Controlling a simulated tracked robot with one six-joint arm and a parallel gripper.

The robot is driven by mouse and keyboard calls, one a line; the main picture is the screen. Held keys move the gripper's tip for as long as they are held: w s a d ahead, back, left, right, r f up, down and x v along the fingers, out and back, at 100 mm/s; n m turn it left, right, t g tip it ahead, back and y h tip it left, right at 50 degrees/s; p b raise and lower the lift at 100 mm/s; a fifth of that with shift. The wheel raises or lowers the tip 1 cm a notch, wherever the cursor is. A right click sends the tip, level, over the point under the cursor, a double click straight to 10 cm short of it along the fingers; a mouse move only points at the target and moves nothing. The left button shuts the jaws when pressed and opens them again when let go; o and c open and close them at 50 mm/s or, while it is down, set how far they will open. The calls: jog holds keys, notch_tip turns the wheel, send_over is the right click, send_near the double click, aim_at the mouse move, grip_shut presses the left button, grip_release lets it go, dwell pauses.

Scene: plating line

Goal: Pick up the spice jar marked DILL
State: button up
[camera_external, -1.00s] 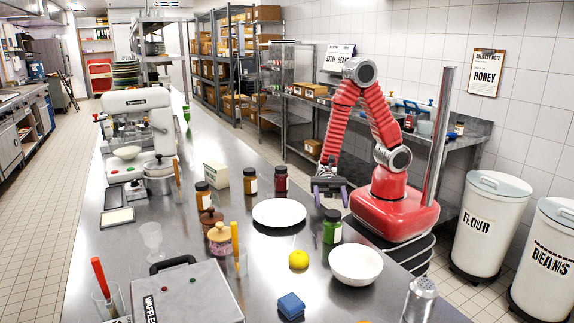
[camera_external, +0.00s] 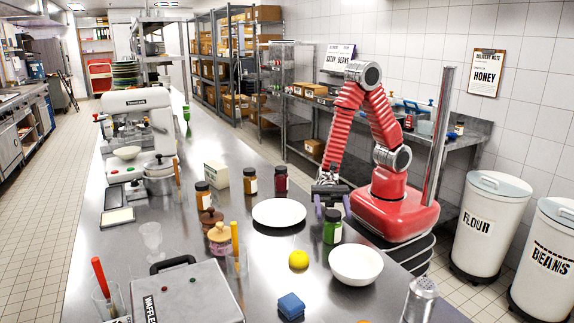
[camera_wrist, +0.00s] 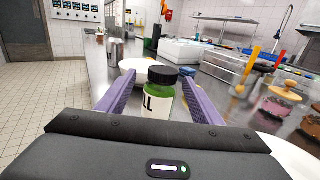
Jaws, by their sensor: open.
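A green spice jar (camera_external: 332,227) with a dark lid and a white label stands upright on the steel counter, just behind the white bowl. In the wrist view the green jar (camera_wrist: 158,92) shows part of its label, ending in "LL". My gripper (camera_external: 333,208) is open, just above and behind this jar in the external view. In the wrist view its two purple fingers (camera_wrist: 155,98) lie on either side of the jar, with gaps visible. I cannot tell how far the fingertips reach past it. Other jars (camera_external: 250,181) stand further left; their labels are too small to read.
A white plate (camera_external: 279,213) lies left of the green jar, and a white bowl (camera_external: 356,265) stands close in front. A yellow lemon (camera_external: 298,260) and a blue sponge (camera_external: 291,306) are nearby. A waffle maker (camera_external: 187,292) fills the front left.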

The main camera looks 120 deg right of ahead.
aim_at(333, 222)
jog(key=shift+x, duration=0.95)
jog(key=shift+a, duration=0.1)
jog(key=shift+x, duration=2.55)
jog(key=shift+w+f, duration=0.1)
jog(key=shift+w, duration=0.1)
jog(key=c, duration=1.3)
